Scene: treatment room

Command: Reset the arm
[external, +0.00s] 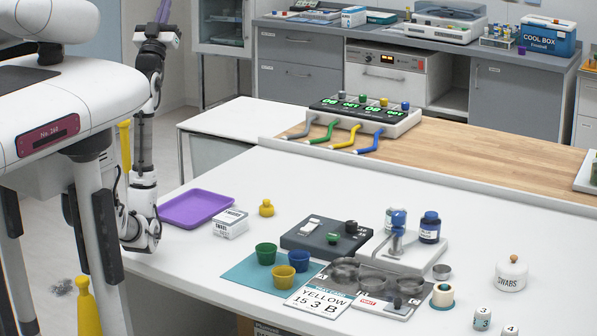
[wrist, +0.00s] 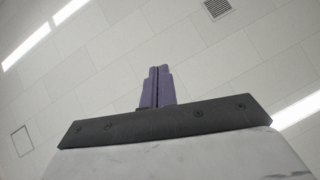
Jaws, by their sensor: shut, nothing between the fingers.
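My gripper (external: 164,10) is at the top left of the external view, raised well above the table and pointing up. My arm stands upright beside the table's left end. In the wrist view the two purple fingers (wrist: 156,85) are together with nothing between them, against the ceiling. The white table (external: 225,292) is below and to the right of my gripper, and the gripper touches nothing on it.
A purple tray (external: 196,209) lies near the table's left edge, close to my lower arm. Green and yellow cups (external: 266,254), a grey device (external: 326,240) and a swabs jar (external: 511,273) stand further right.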

